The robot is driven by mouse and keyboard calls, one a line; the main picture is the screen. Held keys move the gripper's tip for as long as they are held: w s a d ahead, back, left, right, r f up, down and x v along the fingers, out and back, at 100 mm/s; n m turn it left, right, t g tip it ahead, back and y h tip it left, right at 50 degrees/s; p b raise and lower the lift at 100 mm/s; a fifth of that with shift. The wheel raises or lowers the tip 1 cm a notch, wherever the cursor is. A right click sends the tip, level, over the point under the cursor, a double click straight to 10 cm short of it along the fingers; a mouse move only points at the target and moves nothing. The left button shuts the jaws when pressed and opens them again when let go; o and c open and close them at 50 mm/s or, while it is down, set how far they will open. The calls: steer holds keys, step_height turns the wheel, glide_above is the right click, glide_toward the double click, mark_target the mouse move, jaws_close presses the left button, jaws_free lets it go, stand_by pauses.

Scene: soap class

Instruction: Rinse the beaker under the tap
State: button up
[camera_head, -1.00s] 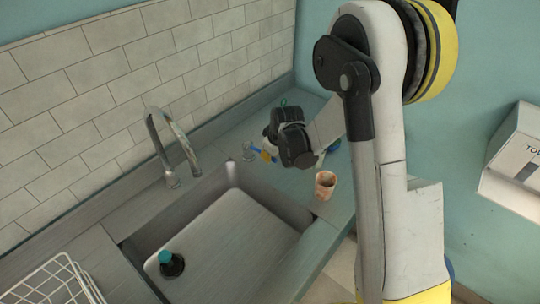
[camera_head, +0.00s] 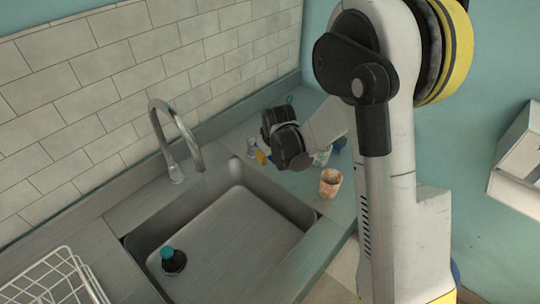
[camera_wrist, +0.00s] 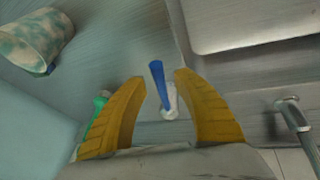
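A small clear glass vessel, probably the beaker (camera_head: 251,148), stands on the counter behind the sink's right corner, partly hidden by my gripper. My gripper (camera_wrist: 162,76) has its yellow fingers apart in the wrist view. A blue stick-like thing (camera_wrist: 157,82) with a whitish end shows between and beyond the fingers; I cannot tell whether they touch it. No clear beaker outline shows in the wrist view. The curved metal tap (camera_head: 178,135) stands at the back of the sink (camera_head: 225,235), left of my gripper. No water is visible.
A mottled reddish cup (camera_head: 330,182) stands on the counter right of the sink. A dark bottle with a teal cap (camera_head: 173,261) is in the basin. A white wire rack (camera_head: 50,280) is at front left. A green thing (camera_wrist: 98,106) lies beside the left finger.

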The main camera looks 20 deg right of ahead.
steer(key=v, duration=1.2)
